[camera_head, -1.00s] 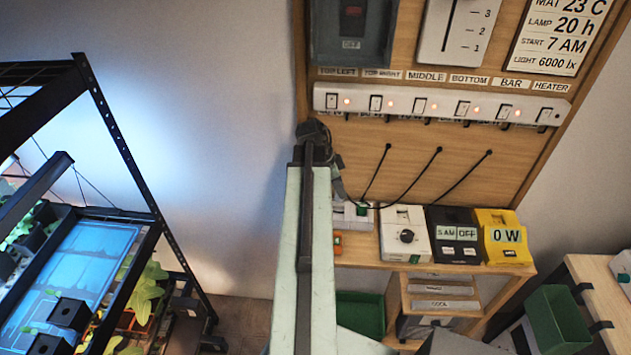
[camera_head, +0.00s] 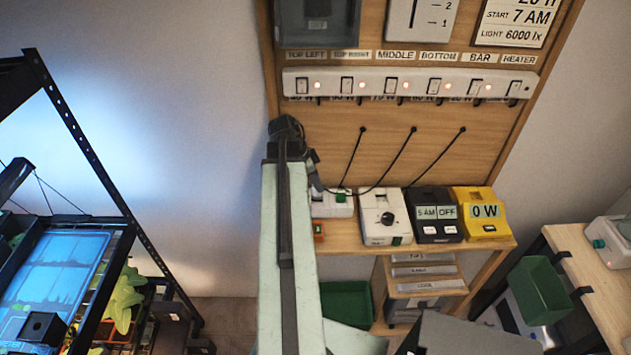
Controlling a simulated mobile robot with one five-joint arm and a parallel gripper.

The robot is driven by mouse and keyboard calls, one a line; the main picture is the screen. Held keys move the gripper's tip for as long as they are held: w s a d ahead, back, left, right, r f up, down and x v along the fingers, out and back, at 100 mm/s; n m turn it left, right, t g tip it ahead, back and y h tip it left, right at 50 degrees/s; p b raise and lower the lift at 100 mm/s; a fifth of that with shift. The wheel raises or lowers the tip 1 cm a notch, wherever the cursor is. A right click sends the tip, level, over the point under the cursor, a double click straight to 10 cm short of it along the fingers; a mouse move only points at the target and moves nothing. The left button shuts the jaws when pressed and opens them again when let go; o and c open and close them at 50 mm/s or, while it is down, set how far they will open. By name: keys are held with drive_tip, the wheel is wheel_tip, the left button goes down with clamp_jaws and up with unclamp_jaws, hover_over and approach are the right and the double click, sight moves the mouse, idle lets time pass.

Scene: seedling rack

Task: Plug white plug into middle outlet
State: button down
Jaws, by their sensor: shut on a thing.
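My gripper (camera_head: 313,175) is at the far end of my pale green arm, low in front of the wooden board. It is small, dark and mostly hidden behind my wrist. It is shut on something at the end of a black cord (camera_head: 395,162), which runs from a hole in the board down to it. The held thing is hidden, so I cannot see its colour. The "MIDDLE" label (camera_head: 396,55) sits above a white strip (camera_head: 415,85) of lit switches, one under each label. The gripper is below and left of that switch. Openings under the strip are too small to make out.
A seedling rack (camera_head: 98,170) stands left. A green bin (camera_head: 540,289) hangs right.

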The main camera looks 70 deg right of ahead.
drive_tip(key=shift+f+b, duration=1.5)
drive_tip(key=shift+f, duration=0.35)
drive_tip(key=c, duration=1)
unclamp_jaws()
drive_tip(key=shift+r, duration=0.2)
drive_tip(key=p+v, duration=0.7)
drive_tip(key=shift+w+r, duration=0.2)
drive_tip(key=shift+a, duration=0.15)
